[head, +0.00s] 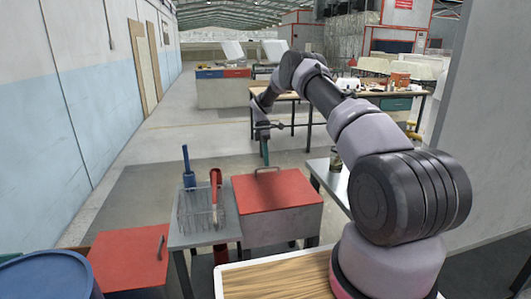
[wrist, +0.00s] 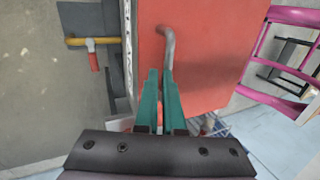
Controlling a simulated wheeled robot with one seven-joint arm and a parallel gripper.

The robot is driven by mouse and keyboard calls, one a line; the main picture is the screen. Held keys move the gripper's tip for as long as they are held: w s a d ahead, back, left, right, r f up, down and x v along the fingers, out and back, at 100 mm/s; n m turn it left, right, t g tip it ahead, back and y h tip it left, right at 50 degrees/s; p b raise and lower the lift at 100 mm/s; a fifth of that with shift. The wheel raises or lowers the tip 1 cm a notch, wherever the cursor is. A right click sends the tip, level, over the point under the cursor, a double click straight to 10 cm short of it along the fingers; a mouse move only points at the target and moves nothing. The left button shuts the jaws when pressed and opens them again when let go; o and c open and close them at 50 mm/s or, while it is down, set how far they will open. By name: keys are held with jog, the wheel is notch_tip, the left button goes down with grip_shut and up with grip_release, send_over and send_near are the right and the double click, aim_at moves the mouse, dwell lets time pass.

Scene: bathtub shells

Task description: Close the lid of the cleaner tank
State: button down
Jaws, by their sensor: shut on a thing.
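The cleaner tank (head: 280,228) is a box with a red lid (head: 278,192), in the middle of the head view. The lid looks about flat on the box; I cannot tell whether a gap is left under it. A thin metal handle (head: 257,171) stands at the lid's far edge. In the wrist view the red lid (wrist: 205,50) fills the middle, with its bent grey handle (wrist: 168,45). My gripper (head: 265,162) is above the far edge. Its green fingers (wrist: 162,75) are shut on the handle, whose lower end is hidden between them.
A grey table (head: 207,238) left of the tank bears a wire basket (head: 197,212) and red and blue upright tools. Another red-topped box (head: 128,260) and a blue drum (head: 45,277) stand at lower left. A wooden tabletop (head: 280,277) is near me.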

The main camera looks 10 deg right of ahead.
notch_tip(320, 180, up, 25)
jog(key=m+t, duration=0.2)
jog(key=m, duration=0.2)
jog(key=s+r+m+t, duration=0.3)
jog(key=s+r+m, duration=0.2)
jog(key=s+r, duration=0.8)
jog(key=s+r+m+t+y, duration=0.1)
jog(key=s+r+m+t, duration=0.35)
jog(key=s, duration=1.05)
jog(key=s+f+m+t+y, duration=0.1)
jog(key=s+f+m+t, duration=0.1)
jog(key=s+m, duration=0.6)
jog(key=s+f, duration=0.1)
jog(key=s, duration=0.5)
jog(key=shift+s+d+f, duration=0.15)
jog(key=shift+s+d, duration=0.05)
jog(key=shift+d, duration=0.1)
